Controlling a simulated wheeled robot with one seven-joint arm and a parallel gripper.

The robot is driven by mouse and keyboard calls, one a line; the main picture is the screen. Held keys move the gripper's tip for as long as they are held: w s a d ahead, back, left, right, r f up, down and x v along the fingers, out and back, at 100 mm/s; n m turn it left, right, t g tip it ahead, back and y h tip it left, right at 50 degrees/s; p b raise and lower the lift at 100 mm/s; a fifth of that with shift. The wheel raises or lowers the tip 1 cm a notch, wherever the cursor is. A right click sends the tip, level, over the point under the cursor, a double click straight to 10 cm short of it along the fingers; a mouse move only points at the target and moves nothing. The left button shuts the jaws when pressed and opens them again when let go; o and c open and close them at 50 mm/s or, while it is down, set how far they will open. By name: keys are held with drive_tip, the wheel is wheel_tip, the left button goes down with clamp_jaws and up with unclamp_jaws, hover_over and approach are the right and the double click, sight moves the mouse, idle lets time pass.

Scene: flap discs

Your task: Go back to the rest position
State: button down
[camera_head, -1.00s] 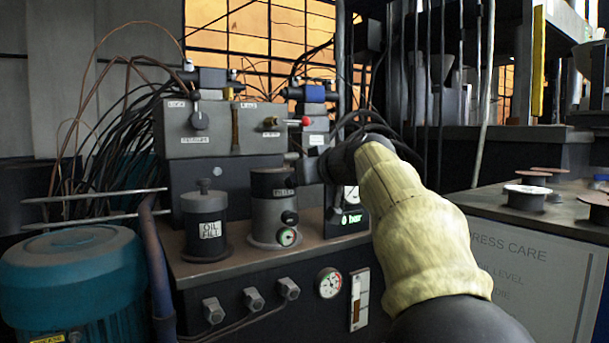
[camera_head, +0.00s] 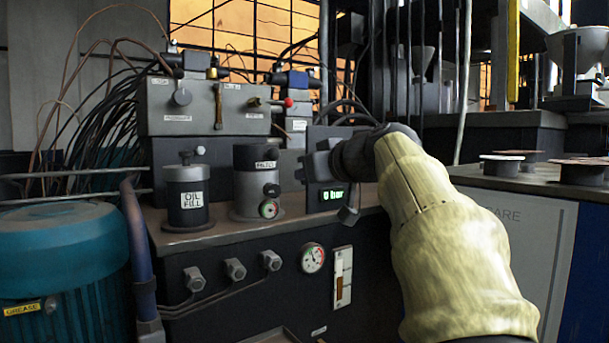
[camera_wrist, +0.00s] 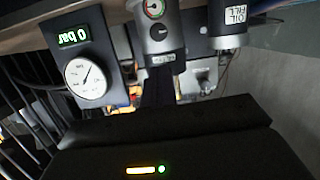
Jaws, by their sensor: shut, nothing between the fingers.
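My gripper (camera_head: 308,172) is in front of the press's hydraulic unit, at the end of my arm in its pale yellow sleeve. It is shut and empty. In the head view my dark wrist partly hides the gauge panel, whose green display (camera_head: 331,195) reads "0 bar". The display (camera_wrist: 74,37) and a round white dial (camera_wrist: 86,78) show to the left there. I see nothing held.
A teal motor (camera_head: 62,250) is at far left. A bench (camera_head: 530,183) with dark discs stands on the right. A valve block with a red knob (camera_head: 288,102) rises behind.

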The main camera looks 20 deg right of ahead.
drive_tip(key=shift+w, duration=0.15)
drive_tip(key=s+a+f+m+g+h+p, duration=0.1)
drive_tip(key=a+f+m+g+p, duration=0.2)
drive_tip(key=f+p, duration=0.5)
drive_tip(key=s+a+f+g+h+p, duration=0.1)
drive_tip(key=a+f+g+p, duration=0.3)
drive_tip(key=p, duration=0.5)
drive_tip(key=s+a+f+g+h+p, duration=0.1)
drive_tip(key=s+a+f+g+p, duration=0.25)
drive_tip(key=s+p, duration=0.5)
drive_tip(key=s+a+f+g+p, duration=0.2)
drive_tip(key=s+f+p, duration=0.2)
drive_tip(key=s+p, duration=0.4)
drive_tip(key=w+p+v, duration=0.2)
drive_tip(key=p+v, duration=1)
drive_tip(key=w+r+p+v, duration=0.1)
drive_tip(key=w+p+v, duration=0.2)
drive_tip(key=p+v, duration=0.9)
drive_tip(key=w+p+v, duration=0.3)
drive_tip(key=p+v, duration=0.9)
drive_tip(key=shift+s+d+r, duration=0.25)
drive_tip(key=shift+s+r, duration=0.2)
drive_tip(key=shift+r, duration=0.3)
